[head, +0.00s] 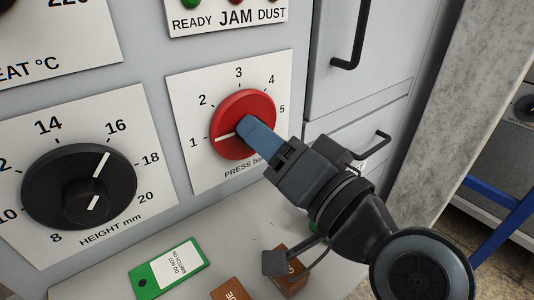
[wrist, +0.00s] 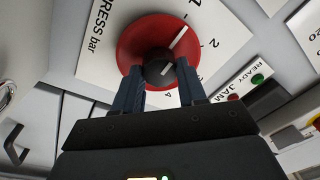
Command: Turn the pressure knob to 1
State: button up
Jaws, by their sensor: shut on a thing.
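The pressure knob (head: 256,104) is a red disc on a white plate (head: 187,98) marked 1 to 5 and "PRESS bar". Its white line points left, at about the 1 mark. In the wrist view the red knob (wrist: 130,43) shows a black centre grip with white lines. My gripper (head: 252,131) reaches in from the lower right. In the wrist view its two blue-grey fingers (wrist: 160,72) stand on either side of the black grip, and it is shut on it. In the head view the fingers hide the grip and part of the disc.
A black height knob (head: 60,180) is at the left. A READY, JAM, DUST light panel (head: 232,7) is above. A green tag (head: 160,279) and brown blocks (head: 232,288) lie on the ledge below. Drawers with black handles (head: 348,62) and a concrete pillar (head: 450,110) are at the right.

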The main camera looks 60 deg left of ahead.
jog(key=shift+n, duration=0.3)
dwell(0.4)
jog(key=o, duration=1)
jog(key=shift+o, duration=0.2)
jog(key=d, duration=0.7)
jog(key=shift+w+d+f, duration=0.35)
jog(key=shift+w, duration=0.05)
